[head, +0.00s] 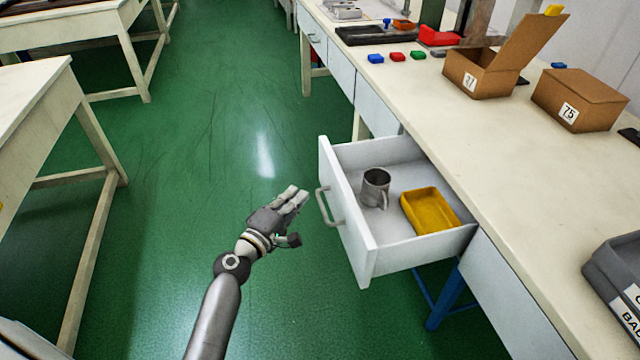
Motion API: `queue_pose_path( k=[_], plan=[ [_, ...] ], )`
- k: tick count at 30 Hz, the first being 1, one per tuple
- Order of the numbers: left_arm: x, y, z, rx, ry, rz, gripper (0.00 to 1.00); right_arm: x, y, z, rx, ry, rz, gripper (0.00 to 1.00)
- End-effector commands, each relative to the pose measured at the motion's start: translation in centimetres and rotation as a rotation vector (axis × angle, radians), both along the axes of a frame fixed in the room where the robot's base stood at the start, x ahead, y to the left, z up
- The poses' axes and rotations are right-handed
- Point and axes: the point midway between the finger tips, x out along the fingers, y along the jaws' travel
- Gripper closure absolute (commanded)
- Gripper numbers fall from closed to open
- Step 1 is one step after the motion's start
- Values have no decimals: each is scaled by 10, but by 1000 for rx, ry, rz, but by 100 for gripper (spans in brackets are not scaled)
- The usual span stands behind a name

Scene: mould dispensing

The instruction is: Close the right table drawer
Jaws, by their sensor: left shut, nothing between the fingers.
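The right table drawer (346,234) is a white drawer, pulled well out from under the workbench at the right. Its metal handle (328,208) is on the front panel, facing left. Inside the drawer are a grey metal mug (375,188) and a yellow tray (430,211). My left gripper (298,198) is just left of the drawer front, close to the handle, with its fingers pointing towards it. It is shut and empty. I cannot tell whether it touches the handle; a small gap seems to show. My right gripper is not in view.
The workbench (480,150) carries two cardboard boxes (578,98), small coloured blocks (397,57) and a grey bin (618,270) at the right edge. Other drawers farther back look shut. The green floor (190,180) between the tables is clear.

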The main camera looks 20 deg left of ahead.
Motion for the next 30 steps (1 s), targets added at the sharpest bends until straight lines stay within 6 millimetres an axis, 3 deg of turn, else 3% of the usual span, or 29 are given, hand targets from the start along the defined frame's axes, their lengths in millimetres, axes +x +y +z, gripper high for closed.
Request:
queue_pose_path(
  k=[6, 10, 17, 30],
  plan=[
    [39, -8, 1, -2, -2, -1, 100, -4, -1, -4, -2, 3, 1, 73],
    [50, -26, 1, -4, 1, -2, 100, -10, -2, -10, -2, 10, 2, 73],
    [59, -40, 0, -1, 1, -1, 100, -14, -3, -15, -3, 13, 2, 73],
    [61, -41, -1, 0, 1, -1, 100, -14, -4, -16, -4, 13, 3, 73]
  ],
)
